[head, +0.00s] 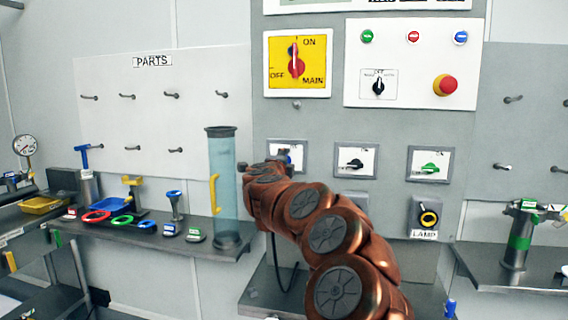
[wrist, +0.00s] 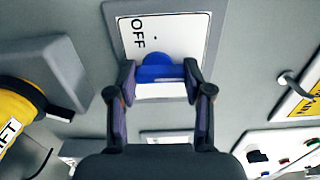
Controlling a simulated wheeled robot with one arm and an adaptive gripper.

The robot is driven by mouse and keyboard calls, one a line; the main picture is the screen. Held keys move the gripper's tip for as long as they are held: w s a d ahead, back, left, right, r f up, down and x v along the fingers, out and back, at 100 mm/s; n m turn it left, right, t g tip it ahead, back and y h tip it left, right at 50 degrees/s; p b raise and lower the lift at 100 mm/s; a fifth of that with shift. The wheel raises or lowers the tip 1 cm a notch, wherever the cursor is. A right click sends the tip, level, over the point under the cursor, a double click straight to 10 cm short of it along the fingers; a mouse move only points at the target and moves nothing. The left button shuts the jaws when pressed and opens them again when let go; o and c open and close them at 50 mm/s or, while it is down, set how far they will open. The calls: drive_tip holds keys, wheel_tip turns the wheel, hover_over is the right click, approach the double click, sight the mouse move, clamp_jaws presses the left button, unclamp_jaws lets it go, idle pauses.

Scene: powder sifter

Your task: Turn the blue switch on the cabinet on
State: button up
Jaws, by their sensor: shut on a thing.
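The blue switch (wrist: 162,68) is a blue knob on a white plate in a grey frame on the cabinet. In the wrist view the word OFF shows on the plate; which way the knob points is not clear. My gripper (wrist: 160,80) has one finger on each side of the knob and is shut on it. In the head view only a small bit of the blue switch (head: 287,155) shows, at the left of a row of switches. My gripper (head: 262,169) and arm hide most of it there.
To its right on the cabinet are a black switch (head: 356,163) and a green switch (head: 429,167). A yellow main switch (head: 297,62) is above, and a red push button (head: 446,85) is upper right. A tall clear cylinder (head: 222,185) stands on the shelf close to my gripper's left.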

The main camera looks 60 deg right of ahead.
drive_tip(key=o, duration=1.2)
drive_tip(key=shift+s, duration=0.1)
drive_tip(key=shift+c, duration=0.2)
drive_tip(key=shift+a, duration=0.1)
drive_tip(key=v, duration=1.2)
